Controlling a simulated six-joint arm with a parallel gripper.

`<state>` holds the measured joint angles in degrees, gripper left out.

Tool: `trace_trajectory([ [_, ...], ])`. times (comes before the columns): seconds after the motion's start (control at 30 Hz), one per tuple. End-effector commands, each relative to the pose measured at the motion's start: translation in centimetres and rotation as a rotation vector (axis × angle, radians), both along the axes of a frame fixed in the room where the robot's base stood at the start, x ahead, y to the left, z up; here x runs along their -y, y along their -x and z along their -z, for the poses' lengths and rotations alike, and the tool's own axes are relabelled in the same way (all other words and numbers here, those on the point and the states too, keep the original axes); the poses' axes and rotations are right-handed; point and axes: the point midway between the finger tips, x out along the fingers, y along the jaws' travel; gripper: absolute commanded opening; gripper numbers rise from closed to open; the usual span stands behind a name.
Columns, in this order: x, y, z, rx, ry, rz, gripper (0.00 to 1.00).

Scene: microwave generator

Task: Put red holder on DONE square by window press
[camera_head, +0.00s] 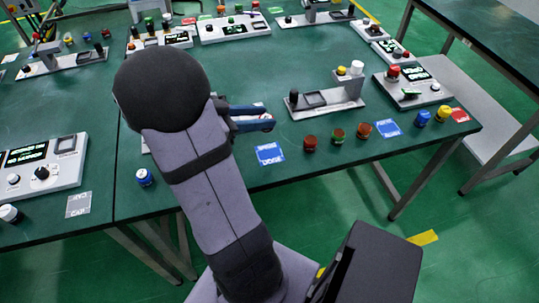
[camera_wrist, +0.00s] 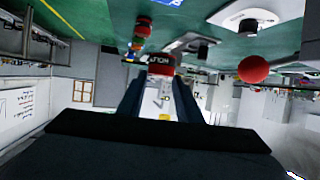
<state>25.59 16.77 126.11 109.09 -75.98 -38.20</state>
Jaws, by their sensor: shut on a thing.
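My gripper (camera_head: 262,120) reaches right from behind my dark round arm joint, above the table. In the head view the holder is mostly hidden by the fingers. The window press (camera_head: 335,98), grey with a square window, a black knob and a white-capped post, stands right of my gripper. Blue squares lie at the front edge (camera_head: 270,153) and further right (camera_head: 387,128); their lettering is too small to read surely.
Blue and yellow pieces (camera_head: 443,113) and a red square (camera_head: 459,115) are further right. A control box (camera_head: 412,85) stands behind them.

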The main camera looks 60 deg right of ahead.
Motion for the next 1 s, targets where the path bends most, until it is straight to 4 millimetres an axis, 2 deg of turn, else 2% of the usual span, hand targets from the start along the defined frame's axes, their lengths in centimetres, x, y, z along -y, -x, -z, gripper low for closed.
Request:
trace_trajectory([
  [0.1,-0.2,0.9,0.3,0.000,0.002,0.023,0.03],
  [0.27,-0.2,1.1,0.6,-0.001,0.003,0.028,0.03],
  [0.7,-0.2,1.1,6.2,-0.003,0.002,0.027,0.03],
  [1.0,-0.2,1.0,7.1,-0.002,0.003,0.026,0.03],
])
